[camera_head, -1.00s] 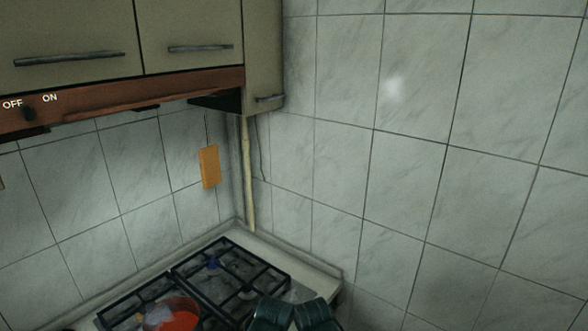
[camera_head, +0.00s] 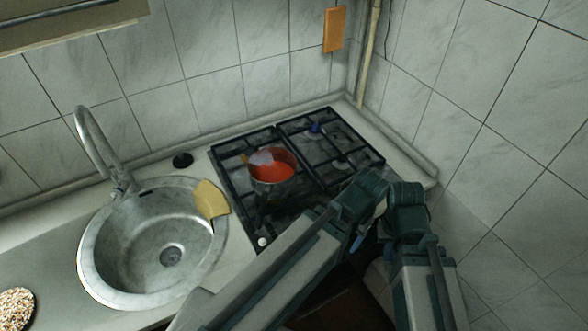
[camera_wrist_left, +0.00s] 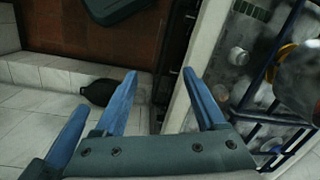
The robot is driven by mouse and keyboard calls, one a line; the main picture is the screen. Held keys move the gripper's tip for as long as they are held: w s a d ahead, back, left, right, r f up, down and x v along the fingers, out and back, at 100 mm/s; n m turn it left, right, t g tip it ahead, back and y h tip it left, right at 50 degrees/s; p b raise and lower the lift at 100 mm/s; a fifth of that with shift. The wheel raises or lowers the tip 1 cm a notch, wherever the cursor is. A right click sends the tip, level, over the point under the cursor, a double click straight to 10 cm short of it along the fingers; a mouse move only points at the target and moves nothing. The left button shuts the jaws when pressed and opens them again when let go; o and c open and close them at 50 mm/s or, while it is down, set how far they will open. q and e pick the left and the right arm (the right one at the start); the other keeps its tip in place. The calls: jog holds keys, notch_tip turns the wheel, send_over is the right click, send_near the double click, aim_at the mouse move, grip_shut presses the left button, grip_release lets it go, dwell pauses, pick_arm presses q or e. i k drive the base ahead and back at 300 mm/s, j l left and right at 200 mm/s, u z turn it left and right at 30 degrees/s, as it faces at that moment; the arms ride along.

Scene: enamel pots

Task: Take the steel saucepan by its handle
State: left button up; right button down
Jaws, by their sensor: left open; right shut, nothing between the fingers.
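A metal saucepan (camera_head: 274,183) with red contents stands on the left part of the hob (camera_head: 331,170); its handle is not clear. A brown and pale utensil leans in it. A grey metal pot side (camera_wrist_left: 300,82) shows at the right edge of the left wrist view. My left gripper (camera_wrist_left: 159,75) is open and empty, over the front edge of the stove, apart from the pot. My right gripper (camera_head: 388,242) is at the lower right in the head view, away from the saucepan. It is shut and empty; its fingertips are hard to make out.
A round steel sink (camera_head: 140,250) with a tap (camera_head: 95,150) lies left of the hob. A yellow cloth (camera_head: 210,199) lies on its rim. A tiled wall closes off the right side. A dark rounded object (camera_wrist_left: 98,91) is on the floor.

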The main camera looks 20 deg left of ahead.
aim_at(278, 185)
jog(key=k+j+z, duration=0.5)
jog(key=k+j, duration=0.2)
jog(key=k+j+z, duration=0.25)
jog(key=k, duration=0.25)
jog(key=k+j+z, duration=0.25)
jog(key=k, duration=0.15)
jog(key=l, duration=0.1)
